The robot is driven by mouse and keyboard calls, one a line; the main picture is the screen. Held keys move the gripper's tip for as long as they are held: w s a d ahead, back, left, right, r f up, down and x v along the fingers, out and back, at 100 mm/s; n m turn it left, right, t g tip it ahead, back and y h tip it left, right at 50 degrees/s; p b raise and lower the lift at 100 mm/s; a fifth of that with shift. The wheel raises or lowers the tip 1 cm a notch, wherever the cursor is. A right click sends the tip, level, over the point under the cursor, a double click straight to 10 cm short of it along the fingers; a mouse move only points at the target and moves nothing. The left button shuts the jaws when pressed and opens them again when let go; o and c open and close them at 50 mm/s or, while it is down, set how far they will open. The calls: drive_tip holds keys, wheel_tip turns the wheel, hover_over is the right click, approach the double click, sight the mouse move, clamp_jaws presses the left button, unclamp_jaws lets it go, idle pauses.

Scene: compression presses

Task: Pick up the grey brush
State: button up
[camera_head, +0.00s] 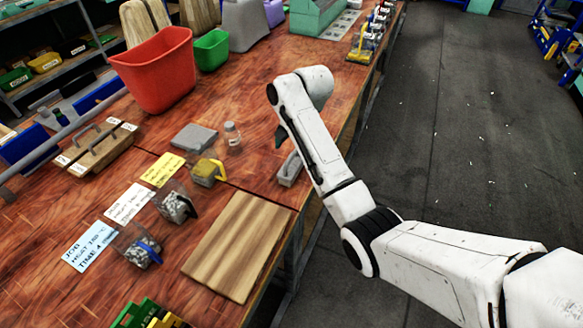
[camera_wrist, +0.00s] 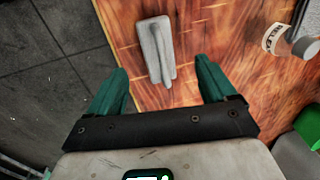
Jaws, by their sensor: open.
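The grey brush (camera_wrist: 155,45) lies on the wooden table in the wrist view, near the table's edge. In the head view the grey brush (camera_head: 290,169) lies near the table's right edge, beside and partly behind my arm. My gripper's fingertips (camera_head: 281,138) show there as a dark shape above the table, just up from the brush.
A clear bottle (camera_head: 232,134) and a grey slab (camera_head: 194,137) stand left of the brush. A wooden board (camera_head: 237,246) lies nearer on the table (camera_head: 330,62). A red bin (camera_head: 156,72) and a green bin (camera_head: 211,52) stand farther back. The table edge drops to dark floor on the right.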

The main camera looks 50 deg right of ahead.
sight(290, 160)
drive_tip(key=f, duration=0.5)
drive_tip(key=w+f, duration=0.1)
drive_tip(key=f, duration=0.2)
drive_tip(key=shift+a+f+p, duration=0.1)
drive_tip(key=shift+p, duration=0.25)
drive_tip(key=shift+c, duration=0.2)
drive_tip(key=c, duration=1.4)
drive_tip(key=shift+w+r, duration=0.1)
drive_tip(key=shift+r, duration=0.45)
wheel_tip(290, 160, up, 3)
drive_tip(key=shift+a+f+b, duration=0.15)
drive_tip(key=shift+b, duration=0.15)
drive_tip(key=shift+s+a+r+p, duration=1)
drive_tip(key=shift+s+a+r, duration=0.5)
drive_tip(key=shift+s, duration=0.3)
drive_tip(key=shift+s+a+r+p, duration=1)
drive_tip(key=shift+s+a+r, duration=0.35)
drive_tip(key=shift+s+r, duration=0.4)
drive_tip(key=shift+s+a+r+p, duration=1)
drive_tip(key=shift+s+a+r, duration=0.45)
drive_tip(key=shift+s, duration=0.45)
